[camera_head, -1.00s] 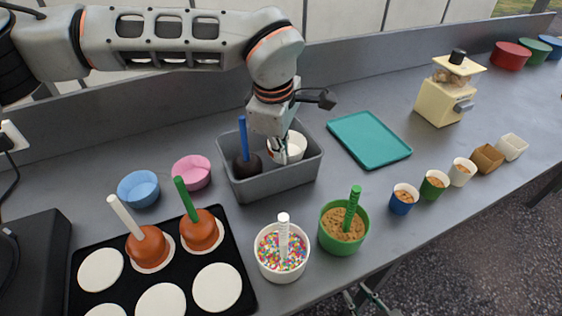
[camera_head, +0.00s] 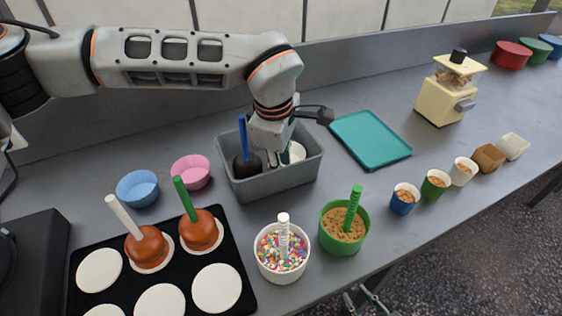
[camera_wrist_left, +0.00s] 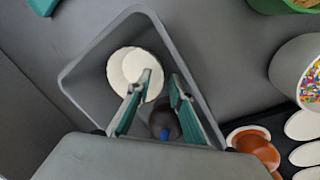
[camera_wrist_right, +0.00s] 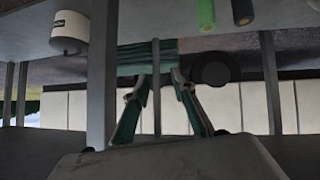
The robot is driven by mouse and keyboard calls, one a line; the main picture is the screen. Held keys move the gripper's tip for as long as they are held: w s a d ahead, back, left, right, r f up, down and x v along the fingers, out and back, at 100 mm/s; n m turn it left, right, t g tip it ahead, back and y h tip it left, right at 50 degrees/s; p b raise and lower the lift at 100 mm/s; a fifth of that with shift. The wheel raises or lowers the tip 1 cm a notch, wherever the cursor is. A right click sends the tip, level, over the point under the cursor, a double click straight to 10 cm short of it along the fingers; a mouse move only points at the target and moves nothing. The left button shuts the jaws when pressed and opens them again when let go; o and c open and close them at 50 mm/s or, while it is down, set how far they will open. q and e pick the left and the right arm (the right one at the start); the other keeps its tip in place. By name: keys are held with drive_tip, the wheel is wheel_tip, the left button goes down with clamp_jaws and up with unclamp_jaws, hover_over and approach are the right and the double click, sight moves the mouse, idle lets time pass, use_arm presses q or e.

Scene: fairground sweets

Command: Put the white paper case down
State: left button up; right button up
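The white paper case (camera_head: 297,152) is in the grey bin (camera_head: 262,187), toward its right side. In the left wrist view the case (camera_wrist_left: 121,68) shows round and upright, seen from above. My left gripper (camera_head: 280,157) reaches down into the bin. In the left wrist view its fingers (camera_wrist_left: 162,78) are apart, one overlapping the case's edge and the other just beside it. A dark apple with a blue stick (camera_head: 243,138) stands in the bin's left part. My right gripper (camera_head: 368,300) is low beside the counter's front edge, open and empty in its wrist view (camera_wrist_right: 162,77).
Blue (camera_head: 138,190) and pink (camera_head: 190,172) cases stand left of the bin. A black tray (camera_head: 247,290) with two coated apples, a sprinkle tub (camera_head: 282,268) and a green tub (camera_head: 336,244) are in front. A teal tray (camera_head: 372,155) lies empty at right.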

use_arm(q)
wheel_tip(320, 180, up, 12)
drive_tip(key=s+p, duration=0.1)
drive_tip(key=s, duration=0.1)
drive_tip(key=shift+a, duration=0.45)
